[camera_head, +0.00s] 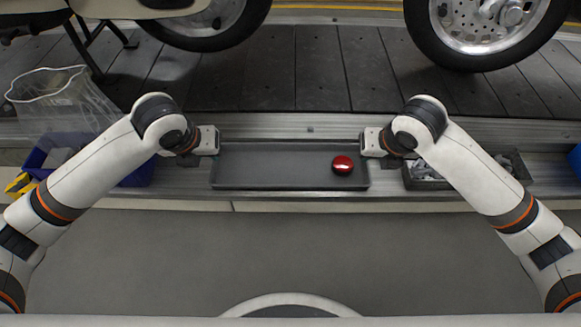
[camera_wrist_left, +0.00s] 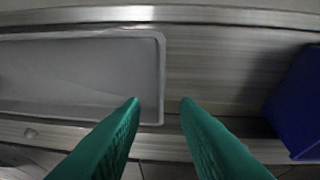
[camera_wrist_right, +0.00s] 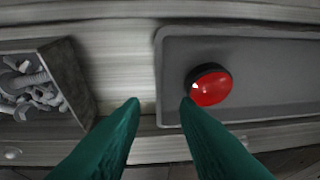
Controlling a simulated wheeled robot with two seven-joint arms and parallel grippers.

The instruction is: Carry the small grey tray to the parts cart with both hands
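The small grey tray (camera_head: 270,180) lies on the metal ledge in front of the conveyor, with a round red-topped object (camera_head: 343,164) standing near its right end. My left gripper (camera_head: 209,141) is at the tray's left end. In the left wrist view its green fingers (camera_wrist_left: 160,102) are open, one on each side of the tray's end wall (camera_wrist_left: 161,80). My right gripper (camera_head: 371,142) is at the tray's right end. In the right wrist view its fingers (camera_wrist_right: 160,102) are open and straddle that end wall (camera_wrist_right: 158,85). Neither appears closed on the wall. The parts cart is not recognisable.
A blue bin (camera_head: 137,174) and a clear plastic-lined container (camera_head: 65,100) stand at the left. A grey box of metal parts (camera_head: 425,176) sits just right of the tray. Vehicle wheels (camera_head: 490,25) stand on the slat conveyor (camera_head: 320,75) behind. The grey floor (camera_head: 290,250) in front is clear.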

